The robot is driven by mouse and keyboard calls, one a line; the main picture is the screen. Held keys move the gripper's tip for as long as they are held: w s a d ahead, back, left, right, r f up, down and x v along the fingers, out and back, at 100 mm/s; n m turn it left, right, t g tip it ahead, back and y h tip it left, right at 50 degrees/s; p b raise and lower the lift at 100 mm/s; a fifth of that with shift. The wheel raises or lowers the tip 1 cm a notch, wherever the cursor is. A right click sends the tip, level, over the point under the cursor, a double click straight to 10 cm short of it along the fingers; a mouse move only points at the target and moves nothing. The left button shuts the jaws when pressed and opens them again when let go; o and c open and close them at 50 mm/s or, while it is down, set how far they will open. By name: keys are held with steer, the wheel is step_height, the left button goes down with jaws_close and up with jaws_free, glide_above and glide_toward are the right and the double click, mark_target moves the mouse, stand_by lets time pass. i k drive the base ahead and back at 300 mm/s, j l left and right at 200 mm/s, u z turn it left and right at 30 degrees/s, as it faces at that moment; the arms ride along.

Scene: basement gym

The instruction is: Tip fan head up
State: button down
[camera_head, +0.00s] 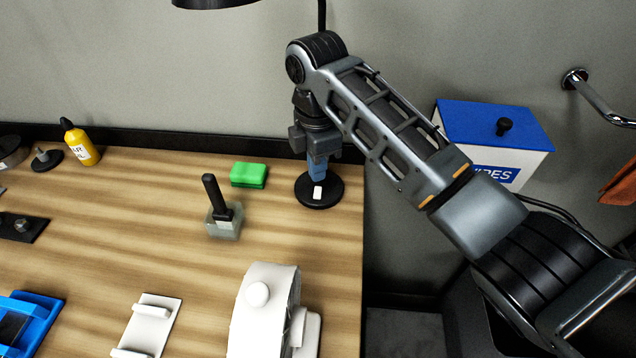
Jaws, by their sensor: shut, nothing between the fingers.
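The white fan (263,318) stands at the bottom centre of the view, near the table's right edge. Its round head is seen from the side with a round knob on it, and its lower part is cut off by the frame. My gripper (318,177) is shut and empty, pointing down over the round black lamp base at the back right of the table. It is well apart from the fan, farther back. I cannot tell whether its fingertips touch the lamp base.
The lamp base (305,199) bears a small white switch. A green sponge (249,174) and a black-handled block (222,222) lie left of my gripper. A white holder (148,325) is left of the fan. A blue-lidded wipes box (493,135) stands right of the table.

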mark_target(269, 320)
steer(key=k+l, duration=0.35)
steer(key=l, duration=0.15)
steer(key=k+l, duration=0.35)
steer(key=l, duration=0.2)
